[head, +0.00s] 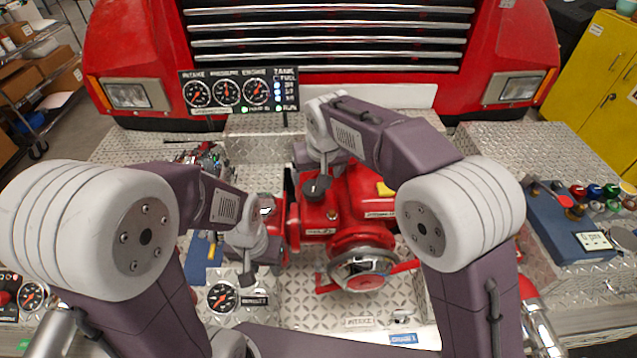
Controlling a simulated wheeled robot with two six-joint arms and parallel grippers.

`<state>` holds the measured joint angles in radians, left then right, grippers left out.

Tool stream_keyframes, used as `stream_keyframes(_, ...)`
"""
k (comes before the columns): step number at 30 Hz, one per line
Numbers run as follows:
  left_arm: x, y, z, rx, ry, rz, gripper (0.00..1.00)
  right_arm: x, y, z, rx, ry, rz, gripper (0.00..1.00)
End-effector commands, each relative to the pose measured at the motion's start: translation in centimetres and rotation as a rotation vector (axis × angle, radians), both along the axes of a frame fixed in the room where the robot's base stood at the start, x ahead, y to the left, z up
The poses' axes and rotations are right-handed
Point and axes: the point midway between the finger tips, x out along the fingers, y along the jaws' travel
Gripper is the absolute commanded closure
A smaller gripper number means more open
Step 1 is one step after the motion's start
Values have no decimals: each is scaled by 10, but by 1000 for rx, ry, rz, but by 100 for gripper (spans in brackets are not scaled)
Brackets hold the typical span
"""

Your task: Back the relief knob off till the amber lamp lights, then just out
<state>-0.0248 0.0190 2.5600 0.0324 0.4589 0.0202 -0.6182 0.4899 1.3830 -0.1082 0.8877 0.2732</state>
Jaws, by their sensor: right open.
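A red pump (352,198) stands in the middle of the diamond-plate deck. A dark round knob-like part (317,188) is at its upper left, above a small label (318,231) too small to read surely. I cannot tell whether this part is the relief knob. My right gripper (318,172) is open, pointing down right at this part; whether it touches is hidden by the wrist. My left gripper (247,277) points down at the left of the pump, above the deck, its jaws unclear. I cannot make out a lit amber lamp anywhere.
A gauge panel (240,91) with three dials, blue lamps and green lamps stands behind the pump, before the red truck (330,40). A round chrome-faced outlet (359,270) is at the pump's front. A lower gauge (222,297) is near my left gripper. A blue tray (570,215) lies right.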

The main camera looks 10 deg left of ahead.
Motion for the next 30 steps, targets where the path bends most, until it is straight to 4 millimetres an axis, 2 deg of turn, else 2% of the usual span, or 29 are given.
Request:
stream_keyframes(5, 0, 0, 2, 0, 0, 0, 64, 2, 1, -6, -1, 2, 1, 18)
stream_keyframes(15, 0, 0, 16, 0, 0, 0, 64, 24, 10, -66, -3, 4, 1, 18)
stream_keyframes(18, 0, 0, 18, 0, 0, 0, 64, 29, 12, -77, -1, 2, 1, 18)
stream_keyframes(28, 0, 0, 18, 0, 0, 0, 64, 32, 13, -84, 0, -1, 0, 18)
stream_keyframes(30, 0, 0, 18, 0, 0, 0, 64, 32, 13, -84, 0, -1, 0, 38)
